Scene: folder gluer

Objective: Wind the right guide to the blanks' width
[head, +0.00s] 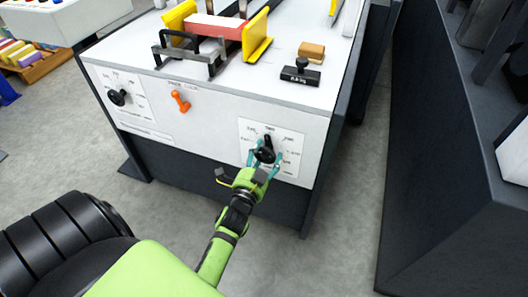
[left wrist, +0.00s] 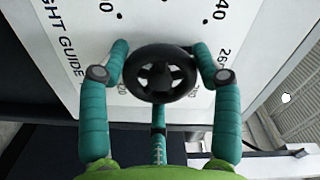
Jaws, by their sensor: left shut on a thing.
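The right guide's black handwheel (head: 266,150) sits on a white scale plate (head: 289,141) at the right of the machine's front. In the left wrist view the wheel (left wrist: 160,74) lies between teal fingers, and the plate (left wrist: 185,18) reads "GUIDE" with numbers around it. My left gripper (head: 264,162) is shut on the wheel. The wheel's exact setting is unclear. My right gripper is out of view.
A second black knob (head: 118,97) and an orange handle (head: 180,100) are on the front panel to the left. A black stamp (head: 300,73) and a brown block (head: 311,51) lie on top. A dark machine (head: 440,180) stands across the aisle at right.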

